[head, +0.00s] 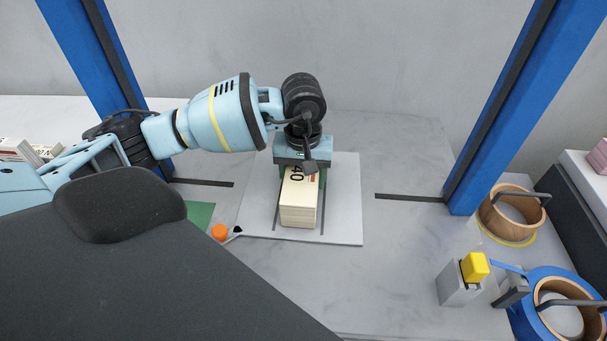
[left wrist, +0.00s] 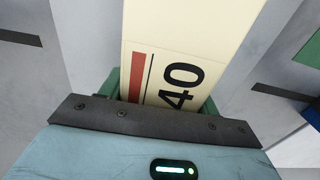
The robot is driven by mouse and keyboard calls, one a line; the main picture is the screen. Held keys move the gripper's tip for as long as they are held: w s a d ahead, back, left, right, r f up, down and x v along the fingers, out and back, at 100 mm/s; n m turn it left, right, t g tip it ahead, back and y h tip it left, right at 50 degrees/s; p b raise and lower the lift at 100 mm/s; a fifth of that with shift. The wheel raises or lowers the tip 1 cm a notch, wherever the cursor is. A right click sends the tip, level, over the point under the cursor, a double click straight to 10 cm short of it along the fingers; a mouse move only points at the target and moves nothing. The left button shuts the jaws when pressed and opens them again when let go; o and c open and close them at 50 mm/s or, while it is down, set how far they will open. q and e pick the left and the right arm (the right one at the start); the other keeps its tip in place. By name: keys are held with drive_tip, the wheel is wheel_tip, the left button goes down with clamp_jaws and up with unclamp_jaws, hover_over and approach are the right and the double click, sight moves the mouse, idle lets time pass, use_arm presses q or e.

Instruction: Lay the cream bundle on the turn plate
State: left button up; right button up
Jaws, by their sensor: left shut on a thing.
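The cream bundle (head: 299,205) is a pale block with a black "40" on its top, seen in the head view at the middle of the turn plate (head: 343,208). In the left wrist view the bundle (left wrist: 188,40) shows the "40" and a red bar. My left gripper (head: 300,172) is shut on the bundle's far end, with green jaws on both sides of it. The bundle is over the light grey plate, between two dark strips; I cannot tell whether it touches the plate. My right gripper is not in view.
Blue posts (head: 500,115) stand left and right. An orange knob (head: 220,232) sits at the plate's left front corner.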

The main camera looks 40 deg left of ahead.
use_arm(q)
drive_tip(key=o, duration=1.4)
drive_tip(key=shift+r, duration=0.1)
drive_tip(key=o, duration=0.4)
drive_tip(key=shift+o, duration=0.2)
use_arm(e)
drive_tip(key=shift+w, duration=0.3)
use_arm(q)
wheel_tip(320, 180, up, 8)
drive_tip(key=p, duration=0.3)
drive_tip(key=shift+f, duration=0.25)
drive_tip(key=shift+r, duration=0.2)
drive_tip(key=shift+f, duration=0.1)
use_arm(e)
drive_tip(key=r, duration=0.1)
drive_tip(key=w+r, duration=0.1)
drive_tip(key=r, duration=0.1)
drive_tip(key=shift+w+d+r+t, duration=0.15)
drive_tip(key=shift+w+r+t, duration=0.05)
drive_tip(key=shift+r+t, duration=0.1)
